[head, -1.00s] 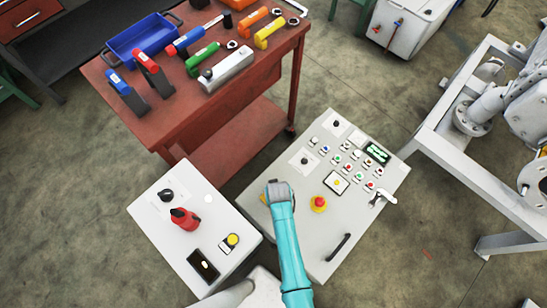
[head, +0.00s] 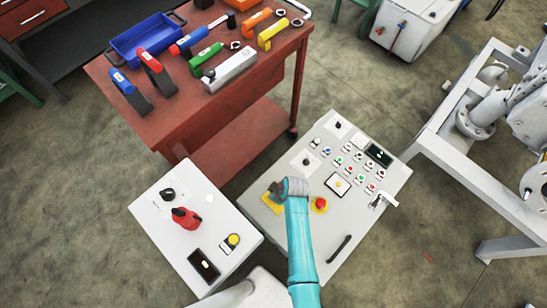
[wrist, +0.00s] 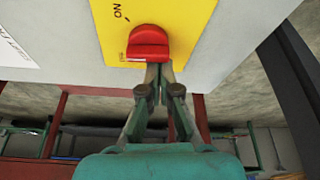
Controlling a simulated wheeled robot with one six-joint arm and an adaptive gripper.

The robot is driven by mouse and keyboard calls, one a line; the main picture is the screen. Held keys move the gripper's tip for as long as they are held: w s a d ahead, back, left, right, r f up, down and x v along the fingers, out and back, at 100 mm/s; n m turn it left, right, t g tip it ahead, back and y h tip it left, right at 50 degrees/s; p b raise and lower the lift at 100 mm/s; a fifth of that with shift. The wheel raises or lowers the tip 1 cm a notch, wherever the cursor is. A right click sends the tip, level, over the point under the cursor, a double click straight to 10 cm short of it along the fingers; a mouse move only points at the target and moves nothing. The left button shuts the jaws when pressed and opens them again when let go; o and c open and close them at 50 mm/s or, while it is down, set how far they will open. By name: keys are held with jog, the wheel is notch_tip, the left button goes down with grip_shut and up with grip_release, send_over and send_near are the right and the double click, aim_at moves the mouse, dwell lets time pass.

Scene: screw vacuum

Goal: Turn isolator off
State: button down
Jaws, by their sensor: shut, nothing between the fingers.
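The isolator's red knob (wrist: 148,42) sits on a yellow plate (wrist: 190,15) in the wrist view. An "ON" mark shows upper left of the knob, and the knob's grip lies roughly crosswise in the picture. My gripper (wrist: 156,76) is shut and empty, its fingertips at the knob's near edge; I cannot tell if they touch it. In the head view my gripper (head: 275,189) is over the left part of the control panel (head: 300,240). It hides the knob there, and only part of the yellow plate (head: 268,206) shows.
A red emergency button (head: 319,205) stands close right of my arm. The panel's small display (head: 379,154) is dark. A white box (head: 155,222) with a red handle (head: 185,218) is to the left. A red tool table (head: 225,105) stands behind.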

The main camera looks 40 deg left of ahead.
jog(key=n, duration=0.2)
jog(key=n+g, duration=0.1)
jog(key=n, duration=0.2)
jog(key=shift+s+d+n+g+h, duration=0.25)
jog(key=shift+d+n+g+h, duration=0.05)
jog(key=shift+d+g, duration=0.1)
jog(key=shift+w, duration=0.2)
dwell(0.6)
jog(key=shift+w+d+r, duration=0.1)
jog(key=shift+w+d, duration=0.05)
jog(key=shift+w, duration=0.6)
jog(key=shift+w+r, duration=0.1)
jog(key=shift+r, duration=0.15)
jog(key=s+v, duration=0.2)
jog(key=v, duration=0.8)
jog(key=shift+w+r, duration=0.4)
jog(key=shift+r, duration=0.15)
jog(key=shift+d, duration=0.2)
